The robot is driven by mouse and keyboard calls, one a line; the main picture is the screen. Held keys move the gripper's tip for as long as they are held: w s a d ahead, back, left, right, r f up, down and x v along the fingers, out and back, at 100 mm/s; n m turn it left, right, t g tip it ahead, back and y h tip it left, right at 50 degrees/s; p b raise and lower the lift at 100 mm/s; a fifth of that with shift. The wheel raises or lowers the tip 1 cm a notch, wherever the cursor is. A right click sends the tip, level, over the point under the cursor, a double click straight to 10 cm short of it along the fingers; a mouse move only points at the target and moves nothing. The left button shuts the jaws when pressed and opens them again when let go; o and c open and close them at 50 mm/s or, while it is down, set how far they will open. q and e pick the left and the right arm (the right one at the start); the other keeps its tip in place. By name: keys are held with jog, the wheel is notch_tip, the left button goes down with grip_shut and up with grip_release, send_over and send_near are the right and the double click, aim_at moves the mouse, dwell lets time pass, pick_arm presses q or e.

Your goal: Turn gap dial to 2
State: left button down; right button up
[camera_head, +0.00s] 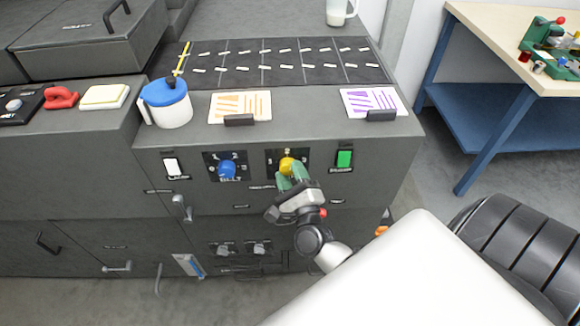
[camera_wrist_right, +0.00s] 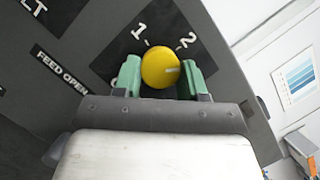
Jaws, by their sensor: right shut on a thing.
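A yellow dial (camera_head: 287,165) sits on a black panel on the front of the grey machine. My right gripper (camera_head: 293,179) reaches it from below, with its green fingers shut on the dial. In the right wrist view the yellow dial (camera_wrist_right: 160,68) lies between the two fingertips (camera_wrist_right: 158,78). Any name label of this dial is hidden behind the gripper. My left gripper is not in view.
A blue dial (camera_head: 227,170) labelled BELT is left of the yellow one. A white switch (camera_head: 171,167) and a green switch (camera_head: 345,159) flank the dials. A workbench (camera_head: 485,22) is at right.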

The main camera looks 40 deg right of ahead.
jog(key=n+p, duration=0.1)
jog(key=n, duration=0.1)
jog(key=n+y+p, duration=0.1)
jog(key=n+p, duration=0.1)
jog(key=n+g+y+p, duration=0.1)
jog(key=p, duration=0.1)
jog(key=shift+d+r+n, duration=0.1)
jog(key=shift+r+n, duration=0.25)
jog(key=shift+n, duration=0.05)
jog(key=shift+s+f+n+g+p, duration=0.1)
jog(key=shift+n+g+p, duration=0.3)
jog(key=shift+n+p, duration=0.65)
jog(key=shift+f, duration=0.1)
jog(key=o, duration=0.9)
jog(key=shift+s+a+f+b, duration=0.1)
jog(key=shift+s+a+b, duration=0.25)
jog(key=shift+s, duration=1.4)
jog(key=shift+s+a+f+b, duration=0.1)
jog(key=shift+s+a+b, duration=0.25)
jog(key=shift+s, duration=1.45)
jog(key=shift+s+a+f+b, duration=0.15)
jog(key=shift+s+b, duration=0.3)
jog(key=shift+s, duration=1.3)
